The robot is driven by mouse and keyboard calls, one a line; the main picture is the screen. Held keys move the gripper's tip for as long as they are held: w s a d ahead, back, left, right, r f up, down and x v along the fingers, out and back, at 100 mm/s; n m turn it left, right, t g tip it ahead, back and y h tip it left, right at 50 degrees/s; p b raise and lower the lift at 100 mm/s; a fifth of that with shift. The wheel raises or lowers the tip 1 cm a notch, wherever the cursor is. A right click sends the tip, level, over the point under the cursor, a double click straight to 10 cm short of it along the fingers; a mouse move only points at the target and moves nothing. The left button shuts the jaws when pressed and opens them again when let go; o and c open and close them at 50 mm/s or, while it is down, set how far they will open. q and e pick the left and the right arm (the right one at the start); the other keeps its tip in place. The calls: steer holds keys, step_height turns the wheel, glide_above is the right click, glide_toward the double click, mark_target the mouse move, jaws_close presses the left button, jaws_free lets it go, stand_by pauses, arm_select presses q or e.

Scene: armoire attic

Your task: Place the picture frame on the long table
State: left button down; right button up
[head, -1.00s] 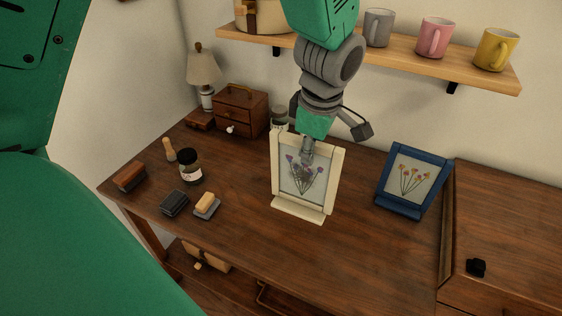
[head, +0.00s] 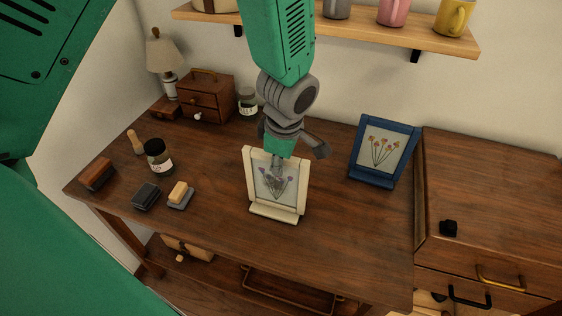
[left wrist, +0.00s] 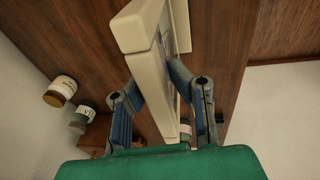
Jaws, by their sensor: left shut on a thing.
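The cream picture frame (head: 248,182) with purple flowers is upright, tilted slightly back, over the middle of the long brown wooden table (head: 330,240). My left gripper (head: 280,168) reaches down from above and is shut on its upper part. In the left wrist view, the cream frame (left wrist: 138,28) lies between the two fingers of the left gripper (left wrist: 158,85). I cannot tell whether its base touches the tabletop. My right gripper is not in view.
A blue picture frame (head: 384,152) stands to the right. A dark jar (head: 159,160), brushes and a soap block (head: 179,193) sit left. A small drawer box (head: 207,97) and lamp (head: 163,57) stand behind. A shelf with mugs (head: 397,12) hangs above. Table front is clear.

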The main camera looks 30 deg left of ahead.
arm_select(q)
steer(key=c, duration=1.5)
jaws_free()
steer(key=shift+f, duration=0.1)
steer(key=r, duration=0.4)
steer(key=d+r+p, duration=0.1)
steer(key=r, duration=0.3)
steer(key=s+r, duration=0.1)
steer(key=r, duration=0.3)
steer(key=shift+d+r, duration=0.1)
steer(key=shift+d, duration=0.2)
